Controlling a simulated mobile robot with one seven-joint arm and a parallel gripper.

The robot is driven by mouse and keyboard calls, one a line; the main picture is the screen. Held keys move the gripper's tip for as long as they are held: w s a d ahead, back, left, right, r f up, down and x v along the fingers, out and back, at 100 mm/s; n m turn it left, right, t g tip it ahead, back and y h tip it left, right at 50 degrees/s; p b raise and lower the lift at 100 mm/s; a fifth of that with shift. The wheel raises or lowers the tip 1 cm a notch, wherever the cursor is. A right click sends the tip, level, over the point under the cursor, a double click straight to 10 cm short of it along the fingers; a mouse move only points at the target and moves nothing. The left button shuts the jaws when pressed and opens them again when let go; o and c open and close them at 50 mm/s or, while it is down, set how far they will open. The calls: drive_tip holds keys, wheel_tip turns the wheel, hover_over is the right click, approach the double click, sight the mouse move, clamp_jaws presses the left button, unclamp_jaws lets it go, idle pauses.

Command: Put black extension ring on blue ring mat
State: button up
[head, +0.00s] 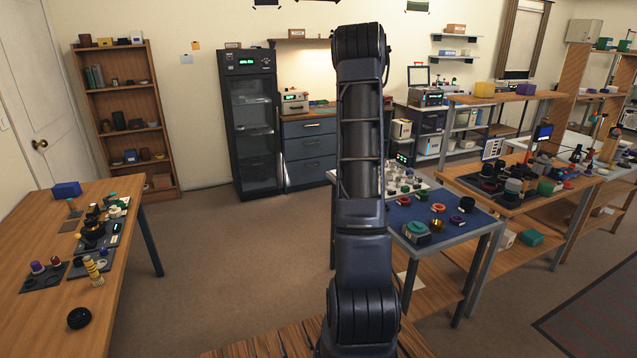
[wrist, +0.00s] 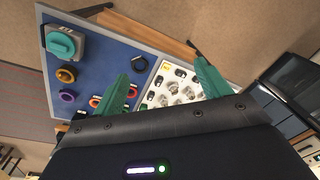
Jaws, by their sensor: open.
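The blue ring mat (head: 406,211) lies on a table right of centre in the head view, partly hidden by my arm. It also shows in the wrist view (wrist: 97,58). A separate black ring (head: 78,318) lies flat near the front of the left wooden table in the head view. I cannot tell for sure which is the extension ring. My gripper (wrist: 163,67) is open, with nothing seen between its teal fingers, above the table with the mat.
A teal-topped device (head: 416,232) stands at the mat's near corner. A white board (wrist: 165,93) with small parts adjoins the mat. The left table (head: 121,225) carries trays, lens parts and a blue box (head: 66,189). Open floor (head: 230,250) lies between the tables.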

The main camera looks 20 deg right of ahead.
drive_tip(key=s+a+r+n+t, duration=0.1)
drive_tip(key=s+a+r+n, duration=0.1)
drive_tip(key=s+a+r, duration=0.45)
drive_tip(key=s+a+r+n, duration=0.1)
drive_tip(key=s+a+r, duration=0.3)
drive_tip(key=a, duration=0.6)
drive_tip(key=s+a+r+n+t, duration=0.1)
drive_tip(key=s+a+r+n, duration=0.1)
drive_tip(key=s+a+r, duration=0.45)
drive_tip(key=s+a+f+n, duration=0.1)
drive_tip(key=s+a+n, duration=0.1)
drive_tip(key=s+a, duration=0.5)
drive_tip(key=s+a+f+n+t, duration=0.1)
drive_tip(key=s+a+f+n, duration=0.1)
drive_tip(key=s+a, duration=0.6)
drive_tip(key=s+n, duration=0.1)
drive_tip(key=s, duration=0.6)
drive_tip(key=shift+a, duration=0.2)
